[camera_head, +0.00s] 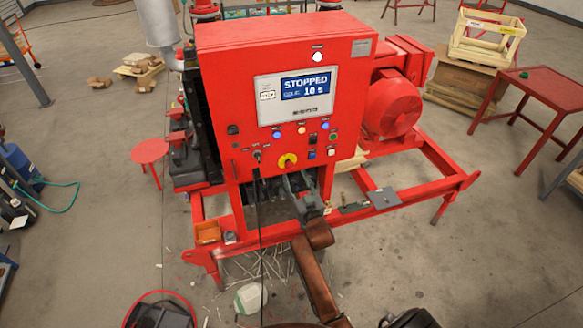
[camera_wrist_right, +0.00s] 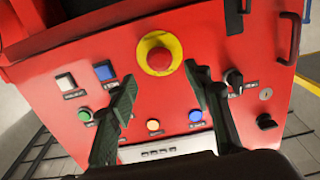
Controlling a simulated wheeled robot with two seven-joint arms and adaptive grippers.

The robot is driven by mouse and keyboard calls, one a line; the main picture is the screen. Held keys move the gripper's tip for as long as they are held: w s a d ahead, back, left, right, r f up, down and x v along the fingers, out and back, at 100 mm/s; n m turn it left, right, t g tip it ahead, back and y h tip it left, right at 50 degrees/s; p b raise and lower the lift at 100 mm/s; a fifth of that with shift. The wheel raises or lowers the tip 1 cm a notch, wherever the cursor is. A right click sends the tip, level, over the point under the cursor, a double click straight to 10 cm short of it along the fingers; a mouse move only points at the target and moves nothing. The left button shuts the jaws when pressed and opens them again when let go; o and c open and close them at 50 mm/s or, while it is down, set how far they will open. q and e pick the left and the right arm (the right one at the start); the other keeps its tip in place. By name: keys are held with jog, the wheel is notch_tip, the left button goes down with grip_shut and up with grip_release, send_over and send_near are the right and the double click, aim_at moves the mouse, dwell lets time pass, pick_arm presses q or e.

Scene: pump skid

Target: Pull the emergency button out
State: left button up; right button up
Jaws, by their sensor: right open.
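The emergency button is a red mushroom head (camera_wrist_right: 159,59) with a yellow surround, on the red panel in the right wrist view. In the head view its yellow surround (camera_head: 287,160) shows low on the red control cabinet, partly covered by my gripper. My right gripper (camera_wrist_right: 160,78) is open and empty in front of the panel. Its dark green fingertips stand on either side just below the button in the wrist view, apart from it. In the head view the right gripper (camera_head: 298,184) points up at the cabinet's lower front. My left gripper is not seen.
The cabinet screen (camera_head: 306,90) reads "STOPPED" and "10 s". Several small coloured buttons and dark knobs (camera_wrist_right: 233,78) sit close around the fingers. A red motor (camera_head: 392,108) is at the right.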

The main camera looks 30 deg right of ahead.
aim_at(290, 166)
jog(key=x, duration=0.5)
jog(key=shift+w+p, duration=0.3)
jog(key=shift+w, duration=0.1)
jog(key=shift+c, duration=0.2)
grip_shut()
